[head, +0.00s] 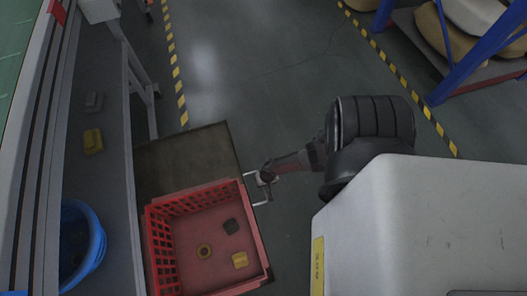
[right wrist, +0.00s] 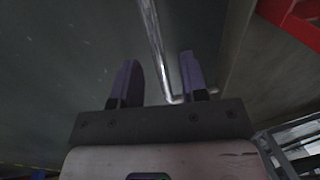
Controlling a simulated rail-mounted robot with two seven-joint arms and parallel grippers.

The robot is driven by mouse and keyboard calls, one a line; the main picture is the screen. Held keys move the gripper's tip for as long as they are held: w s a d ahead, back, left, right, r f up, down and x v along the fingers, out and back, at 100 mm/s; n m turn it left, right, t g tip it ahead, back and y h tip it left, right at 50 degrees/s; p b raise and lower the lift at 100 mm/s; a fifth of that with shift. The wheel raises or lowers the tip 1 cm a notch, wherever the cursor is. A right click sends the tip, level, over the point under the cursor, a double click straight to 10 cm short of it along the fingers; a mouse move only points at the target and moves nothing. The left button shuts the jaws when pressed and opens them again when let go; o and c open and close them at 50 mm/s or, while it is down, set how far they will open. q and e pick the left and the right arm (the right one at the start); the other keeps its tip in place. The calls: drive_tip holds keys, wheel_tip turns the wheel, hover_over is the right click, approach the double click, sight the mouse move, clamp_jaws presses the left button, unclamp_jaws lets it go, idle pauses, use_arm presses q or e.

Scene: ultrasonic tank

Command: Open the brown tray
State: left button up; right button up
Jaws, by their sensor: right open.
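The brown tray (head: 180,160) is a flat, dark brown surface beside the grey bench, with a metal bar handle (head: 258,203) on its right edge. My right gripper (head: 262,181) reaches in from the right and is at this handle. In the right wrist view my right gripper (right wrist: 160,80) is open, and the shiny handle bar (right wrist: 155,40) runs between its two fingers. I cannot tell whether either finger touches the bar. My left gripper is not in view.
A red crate (head: 155,245) with several small parts covers the tray's near part. The grey bench (head: 95,190) at left holds a blue bin (head: 97,248), a yellow part (head: 92,141) and a grey part (head: 94,101). Open floor (head: 250,70) lies right of the tray.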

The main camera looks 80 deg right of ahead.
wheel_tip(320, 180, up, 13)
drive_tip(key=s+d+p, duration=0.1)
drive_tip(key=s+p, duration=0.1)
drive_tip(key=p, duration=0.7)
drive_tip(key=shift+s, duration=0.15)
drive_tip(key=shift+f, duration=0.1)
